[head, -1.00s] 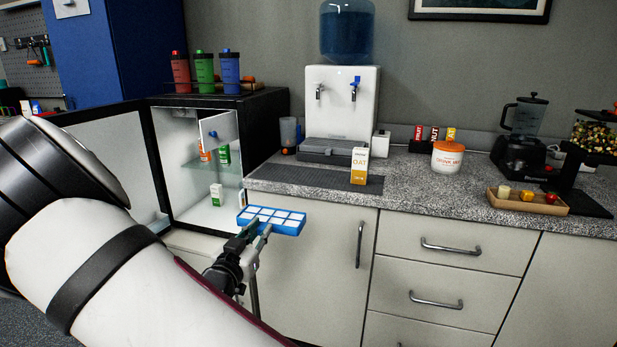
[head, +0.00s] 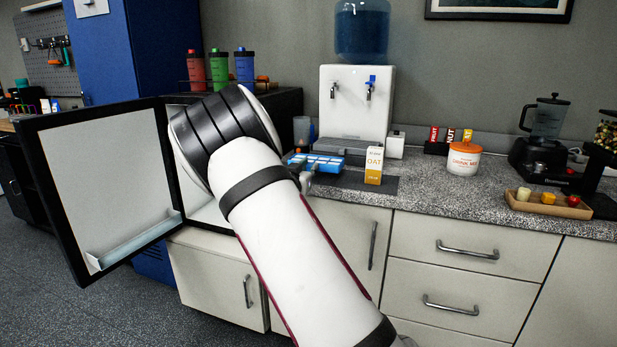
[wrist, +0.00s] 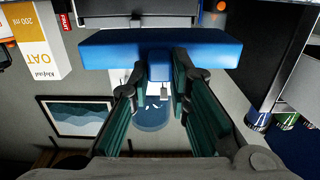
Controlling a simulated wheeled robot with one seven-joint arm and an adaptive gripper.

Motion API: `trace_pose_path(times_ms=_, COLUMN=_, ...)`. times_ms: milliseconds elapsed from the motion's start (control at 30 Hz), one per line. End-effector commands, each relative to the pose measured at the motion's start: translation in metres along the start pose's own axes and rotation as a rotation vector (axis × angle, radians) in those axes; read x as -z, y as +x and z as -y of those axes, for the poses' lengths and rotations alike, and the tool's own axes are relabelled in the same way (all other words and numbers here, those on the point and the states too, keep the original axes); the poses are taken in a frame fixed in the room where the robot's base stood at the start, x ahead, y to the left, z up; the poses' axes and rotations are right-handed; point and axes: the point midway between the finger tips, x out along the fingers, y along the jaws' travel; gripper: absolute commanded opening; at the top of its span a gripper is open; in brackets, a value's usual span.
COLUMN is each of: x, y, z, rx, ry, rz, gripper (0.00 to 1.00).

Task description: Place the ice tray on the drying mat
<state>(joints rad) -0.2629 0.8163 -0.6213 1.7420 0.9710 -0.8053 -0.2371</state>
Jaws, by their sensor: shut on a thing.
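The blue ice tray (head: 318,163) with pale compartments shows in the head view above the counter, in front of the water dispenser. It overlaps the left part of the dark drying mat (head: 391,187); I cannot tell whether it touches the mat. My gripper (wrist: 160,72) is shut on the tray's near edge at a small tab, and the tray (wrist: 205,48) spans the wrist view edge-on, roughly level. My arm hides most of the gripper in the head view. An oat carton (head: 374,166) stands on the mat, just right of the tray.
The water dispenser (head: 350,100) stands behind the mat. The open fridge door (head: 100,185) is at left, with bottles (head: 219,70) on top of the fridge. A white tub (head: 462,168) and wooden tray (head: 548,203) are farther right, with bare counter (head: 420,180) between.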

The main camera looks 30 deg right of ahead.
Motion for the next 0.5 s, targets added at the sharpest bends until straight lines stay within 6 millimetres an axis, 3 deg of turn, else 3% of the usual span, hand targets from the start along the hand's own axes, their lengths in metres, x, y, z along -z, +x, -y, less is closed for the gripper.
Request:
trace_pose_path(times_ms=100, x=-0.004, y=0.026, z=0.008, rx=-0.001, ry=0.001, rz=-0.003, gripper=0.00)
trace_pose_path(times_ms=200, x=-0.004, y=0.039, z=0.013, rx=-0.001, ry=0.001, rz=-0.002, gripper=0.00)
trace_pose_path(times_ms=500, x=-0.008, y=0.056, z=0.019, rx=-0.001, ry=0.000, rz=0.000, gripper=0.00)
